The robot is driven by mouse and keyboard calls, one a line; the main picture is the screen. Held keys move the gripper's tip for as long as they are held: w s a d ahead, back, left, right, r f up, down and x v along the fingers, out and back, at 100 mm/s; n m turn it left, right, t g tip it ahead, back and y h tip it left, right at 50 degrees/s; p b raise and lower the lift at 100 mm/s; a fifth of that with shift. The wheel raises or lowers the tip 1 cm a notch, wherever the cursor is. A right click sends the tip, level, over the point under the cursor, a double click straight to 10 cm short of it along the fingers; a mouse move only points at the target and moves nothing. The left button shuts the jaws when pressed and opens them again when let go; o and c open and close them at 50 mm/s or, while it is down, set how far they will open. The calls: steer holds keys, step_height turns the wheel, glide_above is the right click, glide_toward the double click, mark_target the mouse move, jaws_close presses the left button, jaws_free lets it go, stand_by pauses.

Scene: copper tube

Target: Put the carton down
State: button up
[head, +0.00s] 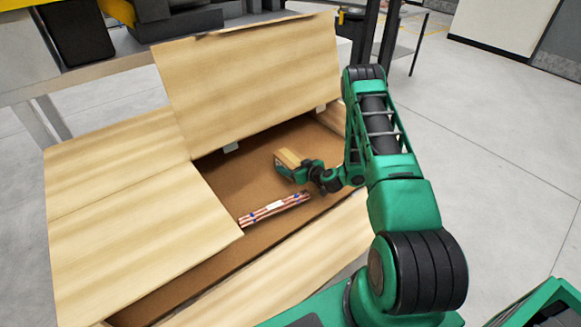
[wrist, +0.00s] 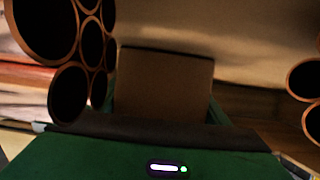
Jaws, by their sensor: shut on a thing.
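A small tan carton (head: 288,158) is in my gripper (head: 294,168), inside the large open box (head: 215,288). The head view shows it above or near the brown floor of the box; I cannot tell whether it touches. In the wrist view the carton (wrist: 165,85) fills the space between the gripper's sides, in the middle of the picture. The fingertips are mostly hidden there by the carton and the dark front of my gripper.
A bundle of copper tubes (head: 274,210) lies in the box, nearer than the carton. Large tube ends (wrist: 68,95) show close at the wrist view's left, others (wrist: 305,80) at its right. A raised wooden lid panel (head: 250,80) stands behind; a left panel (head: 140,230) covers part of the box.

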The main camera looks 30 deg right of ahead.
steer(key=o, duration=1.3)
steer(key=shift+f, duration=0.1)
